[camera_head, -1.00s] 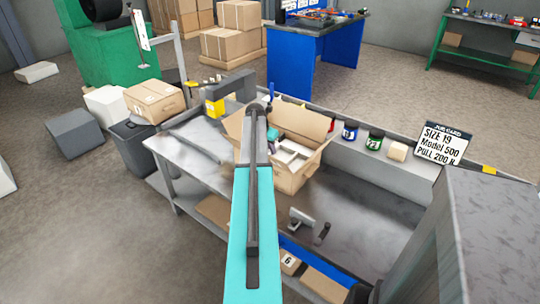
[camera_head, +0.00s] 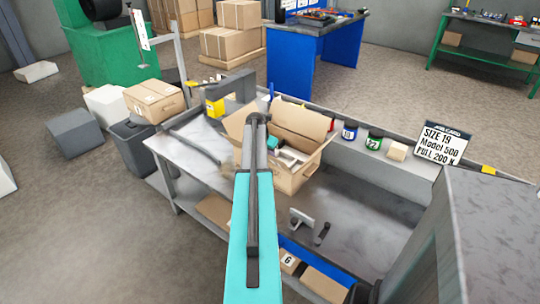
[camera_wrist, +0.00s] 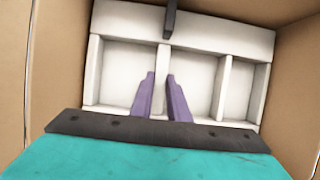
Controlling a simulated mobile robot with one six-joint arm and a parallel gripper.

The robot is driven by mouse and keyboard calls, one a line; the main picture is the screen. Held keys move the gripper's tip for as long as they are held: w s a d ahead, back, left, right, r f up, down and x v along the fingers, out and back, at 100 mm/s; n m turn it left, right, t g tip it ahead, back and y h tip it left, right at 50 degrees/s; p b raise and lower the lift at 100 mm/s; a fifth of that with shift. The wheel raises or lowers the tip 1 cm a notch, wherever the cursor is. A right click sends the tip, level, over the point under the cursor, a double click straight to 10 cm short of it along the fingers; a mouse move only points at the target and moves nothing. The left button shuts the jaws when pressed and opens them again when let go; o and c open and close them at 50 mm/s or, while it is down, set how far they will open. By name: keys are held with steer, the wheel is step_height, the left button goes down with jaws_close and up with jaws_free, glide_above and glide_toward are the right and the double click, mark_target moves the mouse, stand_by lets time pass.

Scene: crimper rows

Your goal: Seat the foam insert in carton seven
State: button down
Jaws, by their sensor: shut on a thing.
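An open carton (camera_head: 298,180) stands on the bench with its flaps folded out; I cannot read its number. The white foam insert (camera_head: 293,154) shows inside it in the head view, partly hidden by my arm and gripper (camera_head: 273,142). In the wrist view, the insert (camera_wrist: 112,62) lies between the brown carton walls (camera_wrist: 62,60), with several open compartments facing up. My gripper's purple fingers (camera_wrist: 161,80) are shut on a thin divider of the insert. The insert's near edge is hidden by my gripper, and I cannot tell whether it touches the carton floor.
Jars (camera_head: 350,131), a small tan block (camera_head: 396,151) and a job card (camera_head: 441,143) line the bench's back ledge. A grey-and-yellow press (camera_head: 230,92) stands behind the carton. A metal fixture (camera_head: 302,218) sits in front. A closed carton (camera_head: 154,100) is at left.

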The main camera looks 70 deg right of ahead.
steer(key=c, duration=1.7)
jaws_free()
steer(key=shift+r, duration=0.1)
steer(key=v, duration=1.2)
steer(key=shift+b, duration=0.35)
